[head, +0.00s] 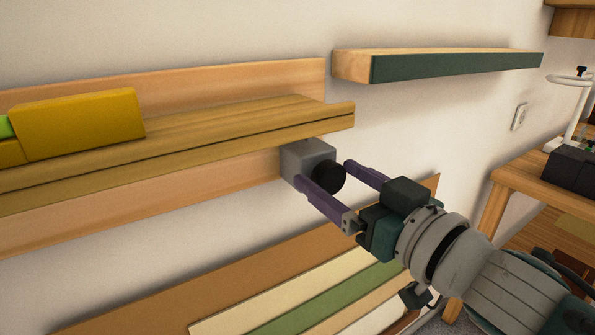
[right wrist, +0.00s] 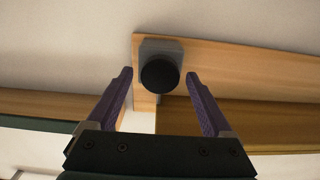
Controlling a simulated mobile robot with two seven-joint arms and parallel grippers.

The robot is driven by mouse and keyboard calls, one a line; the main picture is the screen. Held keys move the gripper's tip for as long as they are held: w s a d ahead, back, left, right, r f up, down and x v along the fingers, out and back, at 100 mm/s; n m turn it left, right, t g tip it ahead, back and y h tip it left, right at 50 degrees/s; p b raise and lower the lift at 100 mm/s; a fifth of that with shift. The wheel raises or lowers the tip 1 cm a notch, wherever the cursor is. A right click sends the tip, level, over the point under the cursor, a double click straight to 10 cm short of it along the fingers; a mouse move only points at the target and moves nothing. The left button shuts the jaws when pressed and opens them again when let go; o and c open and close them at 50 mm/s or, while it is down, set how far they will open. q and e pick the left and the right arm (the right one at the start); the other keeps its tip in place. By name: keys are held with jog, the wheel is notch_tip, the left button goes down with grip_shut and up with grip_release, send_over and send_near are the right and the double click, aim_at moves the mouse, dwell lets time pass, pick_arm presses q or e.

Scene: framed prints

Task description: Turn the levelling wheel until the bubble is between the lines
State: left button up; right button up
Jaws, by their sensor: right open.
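The levelling wheel (head: 329,178) is a round black knob on a grey block (head: 305,157) at the right end of the wooden wall ledge (head: 230,123). My right gripper (head: 322,174) is open, its two purple fingers on either side of the wheel in the head view. In the right wrist view the wheel (right wrist: 160,74) lies centred between and just beyond the fingertips (right wrist: 158,74), with a gap on each side. A yellow level (head: 82,122) with a bright green vial (head: 6,127) at its left sits on the ledge. The bubble and lines cannot be made out. My left gripper is out of view.
A dark green-fronted shelf (head: 455,66) is on the wall above right of the wheel. A brown board with coloured strips (head: 330,305) is below. A wooden table (head: 540,185) with a black item (head: 573,170) stands at right.

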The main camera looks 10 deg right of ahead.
jog(key=shift+c, duration=0.2)
grip_shut()
dwell(0.4)
jog(key=shift+n, duration=2.8)
